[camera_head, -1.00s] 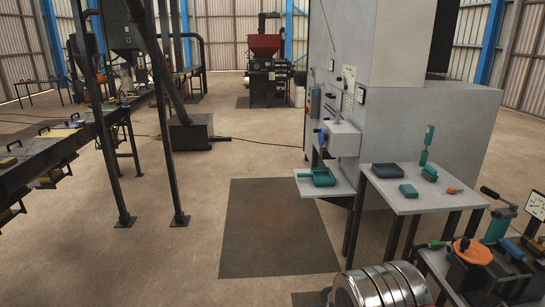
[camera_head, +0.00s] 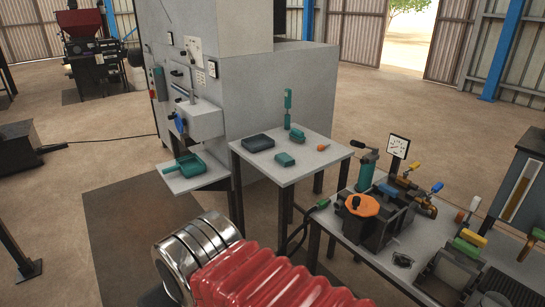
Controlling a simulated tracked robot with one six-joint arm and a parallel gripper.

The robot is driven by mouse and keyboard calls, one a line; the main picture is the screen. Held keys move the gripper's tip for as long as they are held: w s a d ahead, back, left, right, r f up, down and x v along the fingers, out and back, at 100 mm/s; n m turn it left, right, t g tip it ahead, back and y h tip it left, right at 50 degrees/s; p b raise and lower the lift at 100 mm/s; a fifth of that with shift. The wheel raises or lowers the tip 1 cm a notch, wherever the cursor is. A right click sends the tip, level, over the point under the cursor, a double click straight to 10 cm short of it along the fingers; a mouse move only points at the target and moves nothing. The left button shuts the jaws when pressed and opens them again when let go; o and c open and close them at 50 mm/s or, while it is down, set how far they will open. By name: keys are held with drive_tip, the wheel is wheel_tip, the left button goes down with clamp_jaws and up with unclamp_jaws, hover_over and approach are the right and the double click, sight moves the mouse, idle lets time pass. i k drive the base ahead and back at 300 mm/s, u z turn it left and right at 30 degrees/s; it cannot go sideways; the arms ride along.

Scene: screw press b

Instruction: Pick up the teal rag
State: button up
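A small teal folded piece (camera_head: 285,159), which looks like the teal rag, lies flat near the front middle of the small grey table (camera_head: 309,164). Another teal piece (camera_head: 298,136) lies behind it, beside an upright teal tool (camera_head: 288,108); I cannot tell exactly what that piece is. My arm, with chrome rings and a red ribbed sleeve, crosses the bottom of the view. My gripper is not in view, so its state and its distance from the rag do not show.
A dark blue tray (camera_head: 257,143) and an orange item (camera_head: 323,147) share the small table. The large grey machine (camera_head: 255,100) stands behind, with a teal scoop (camera_head: 184,166) on its side shelf. A cluttered bench (camera_head: 378,248) stands at right. Floor at left is mostly clear.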

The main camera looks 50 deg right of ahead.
sight(284, 159)
drive_tip(key=z, duration=0.1)
drive_tip(key=i, duration=1.45)
drive_tip(key=z, duration=0.45)
drive_tip(key=i, duration=0.75)
drive_tip(key=z, duration=0.7)
drive_tip(key=i, duration=0.6)
drive_tip(key=z, duration=0.8)
drive_tip(key=i, duration=0.7)
drive_tip(key=z, duration=0.35)
